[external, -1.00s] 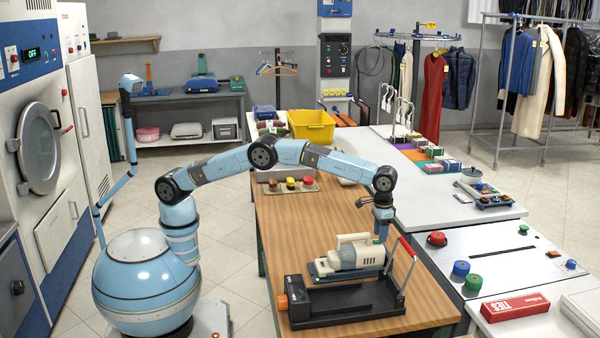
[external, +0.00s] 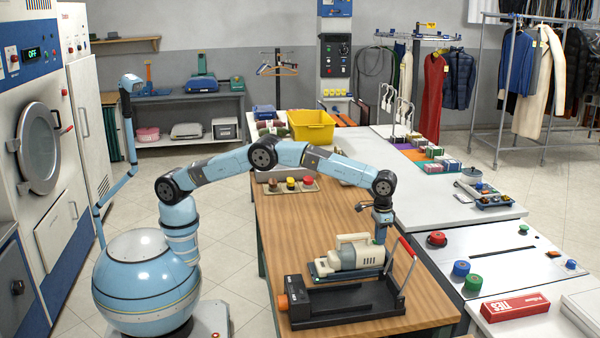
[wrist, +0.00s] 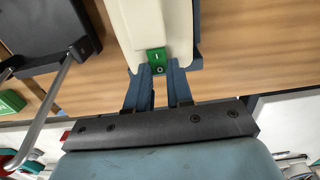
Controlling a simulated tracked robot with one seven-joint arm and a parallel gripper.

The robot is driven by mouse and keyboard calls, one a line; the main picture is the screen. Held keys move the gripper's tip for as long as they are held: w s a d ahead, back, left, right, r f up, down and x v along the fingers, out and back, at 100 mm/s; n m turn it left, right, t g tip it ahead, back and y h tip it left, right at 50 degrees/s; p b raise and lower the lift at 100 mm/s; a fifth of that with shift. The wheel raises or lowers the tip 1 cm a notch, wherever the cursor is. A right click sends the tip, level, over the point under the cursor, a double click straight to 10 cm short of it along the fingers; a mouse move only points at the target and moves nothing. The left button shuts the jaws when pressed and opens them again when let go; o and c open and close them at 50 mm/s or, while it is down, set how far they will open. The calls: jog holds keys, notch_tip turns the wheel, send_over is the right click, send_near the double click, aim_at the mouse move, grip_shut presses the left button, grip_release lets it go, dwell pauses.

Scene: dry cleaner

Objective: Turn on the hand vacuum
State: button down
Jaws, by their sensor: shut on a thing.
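In the external view my gripper (external: 381,238) points down at the vacuum's right end, and the fingertips are too small to make out.
The black bench device (external: 345,303) with an orange knob and a raised red-handled lever (external: 407,248) stands close in front and to the right. Bare wooden table (external: 310,218) lies behind the vacuum. A yellow bin (external: 311,126) stands at the far end.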

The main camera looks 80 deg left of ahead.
jog(key=shift+s, duration=0.1)
jog(key=shift+s+t, duration=0.2)
jog(key=shift+t, duration=0.7)
jog(key=shift+s+t, duration=0.1)
jog(key=shift+t, duration=0.5)
jog(key=c, duration=1)
grip_release()
jog(key=shift+r, duration=0.1)
jog(key=v, duration=1.3)
jog(key=shift+r, duration=0.25)
